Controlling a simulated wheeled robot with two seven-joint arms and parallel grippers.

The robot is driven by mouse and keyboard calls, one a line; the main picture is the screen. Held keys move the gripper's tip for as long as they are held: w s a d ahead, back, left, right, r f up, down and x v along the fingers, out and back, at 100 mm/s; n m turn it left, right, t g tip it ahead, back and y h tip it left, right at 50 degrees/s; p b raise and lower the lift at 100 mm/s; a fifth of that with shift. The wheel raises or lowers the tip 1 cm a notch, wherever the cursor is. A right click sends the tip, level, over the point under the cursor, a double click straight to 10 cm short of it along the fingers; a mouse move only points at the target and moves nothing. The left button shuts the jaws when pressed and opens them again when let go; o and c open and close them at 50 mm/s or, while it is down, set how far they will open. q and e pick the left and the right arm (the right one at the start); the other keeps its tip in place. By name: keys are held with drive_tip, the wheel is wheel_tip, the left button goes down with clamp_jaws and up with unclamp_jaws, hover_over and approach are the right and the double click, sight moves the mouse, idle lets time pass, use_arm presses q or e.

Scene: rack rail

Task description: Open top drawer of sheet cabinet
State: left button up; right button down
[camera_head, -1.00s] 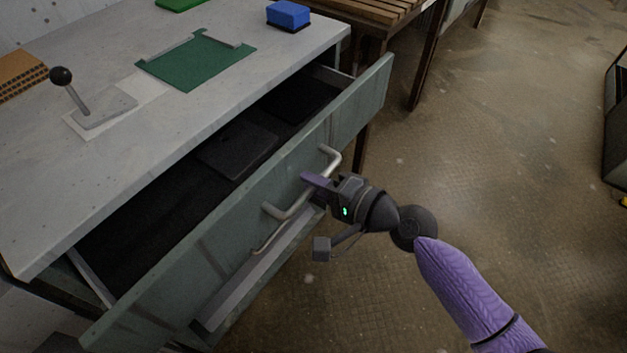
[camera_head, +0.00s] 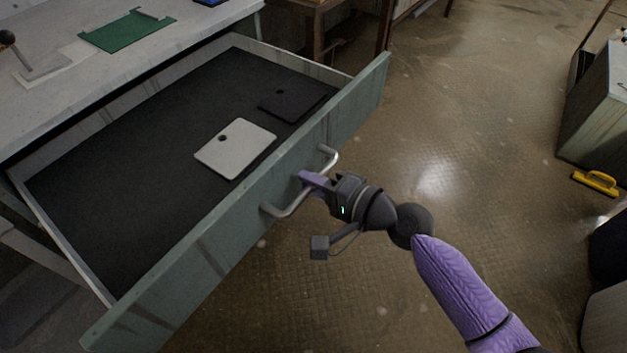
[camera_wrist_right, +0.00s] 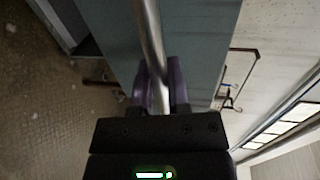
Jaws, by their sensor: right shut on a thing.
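The top drawer (camera_head: 185,265) of the sheet cabinet is pulled far out, with its grey-green front facing me. Its inside is dark and holds a light grey plate (camera_head: 236,148) and a black plate (camera_head: 292,100), each with a small hole. My right gripper (camera_head: 308,181) is shut on the metal bar handle (camera_head: 288,208) at the middle of the drawer front. In the right wrist view the handle (camera_wrist_right: 150,40) runs between the purple fingers (camera_wrist_right: 160,88). My left gripper is not in view.
The cabinet's worktop (camera_head: 75,85) carries a green mat (camera_head: 127,30) and a black-knobbed lever (camera_head: 8,38). A wooden bench stands behind. A yellow-handled object (camera_head: 596,182) lies on the floor at right, near a grey cabinet (camera_head: 595,115). The floor between is clear.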

drive_tip(key=shift+s+d, duration=0.2)
drive_tip(key=shift+d, duration=0.05)
drive_tip(key=c, duration=0.6)
unclamp_jaws()
drive_tip(key=shift+c, duration=0.2)
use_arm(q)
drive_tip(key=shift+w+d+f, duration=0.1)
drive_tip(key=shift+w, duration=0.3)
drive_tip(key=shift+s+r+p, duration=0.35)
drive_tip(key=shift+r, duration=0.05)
use_arm(e)
drive_tip(key=v, duration=0.9)
drive_tip(key=shift+s+d, duration=0.2)
drive_tip(key=shift+d, duration=0.15)
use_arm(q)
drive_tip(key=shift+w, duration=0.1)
